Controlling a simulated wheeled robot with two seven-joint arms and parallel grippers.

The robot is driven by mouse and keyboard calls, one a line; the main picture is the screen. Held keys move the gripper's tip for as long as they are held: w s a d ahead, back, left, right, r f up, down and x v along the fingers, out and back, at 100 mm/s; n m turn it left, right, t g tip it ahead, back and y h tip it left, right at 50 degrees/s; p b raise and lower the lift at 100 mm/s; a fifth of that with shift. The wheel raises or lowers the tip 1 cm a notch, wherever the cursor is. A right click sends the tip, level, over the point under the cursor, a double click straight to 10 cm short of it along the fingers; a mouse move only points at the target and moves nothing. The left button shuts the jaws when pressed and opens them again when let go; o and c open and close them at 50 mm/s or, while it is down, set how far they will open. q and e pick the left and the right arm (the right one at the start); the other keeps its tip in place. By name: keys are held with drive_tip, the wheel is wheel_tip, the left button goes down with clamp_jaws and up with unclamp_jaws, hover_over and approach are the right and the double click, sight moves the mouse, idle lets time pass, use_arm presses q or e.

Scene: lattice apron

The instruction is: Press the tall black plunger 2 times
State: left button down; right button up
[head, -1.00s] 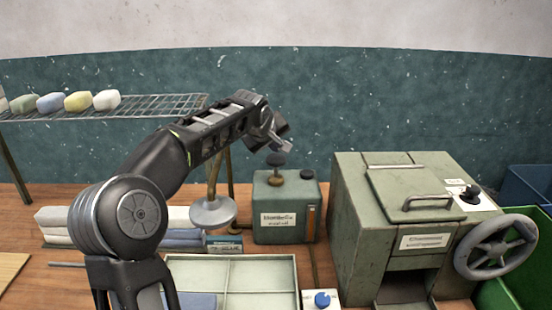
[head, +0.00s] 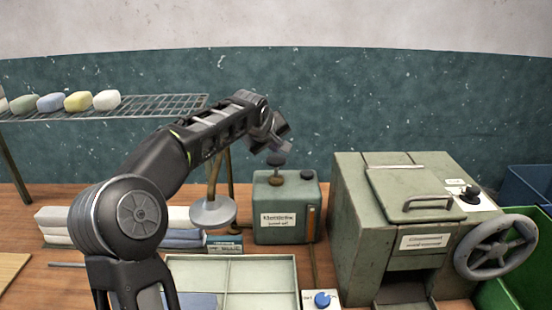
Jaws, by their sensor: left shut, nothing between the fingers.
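The tall black plunger (head: 276,160) stands up from the top of a green box (head: 287,218) with a white label. Its dark round cap shows and its stem is thin. My left gripper (head: 282,137) is shut and empty, just above the cap. I cannot tell whether the fingertips touch the cap. My right gripper is not in view.
A large green machine with a handwheel (head: 496,247) and a black knob (head: 470,193) stands at the right. A divided tray (head: 262,267) and a blue button (head: 322,299) lie in front. A wire rack (head: 150,107) holds soaps at the left. Green and blue bins are far right.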

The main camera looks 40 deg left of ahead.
sight(275, 160)
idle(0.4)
use_arm(q)
drive_tip(key=shift+f+b, duration=0.4)
drive_tip(key=shift+b, duration=0.1)
drive_tip(key=shift+f+b, duration=1.6)
drive_tip(key=shift+f, duration=0.25)
idle(1.2)
drive_tip(key=shift+r, duration=0.1)
drive_tip(key=shift+r+p, duration=1.55)
drive_tip(key=shift+r, duration=0.55)
drive_tip(key=shift+r, duration=0.1)
drive_tip(key=shift+r+p, duration=1.95)
drive_tip(key=shift+r, duration=0.5)
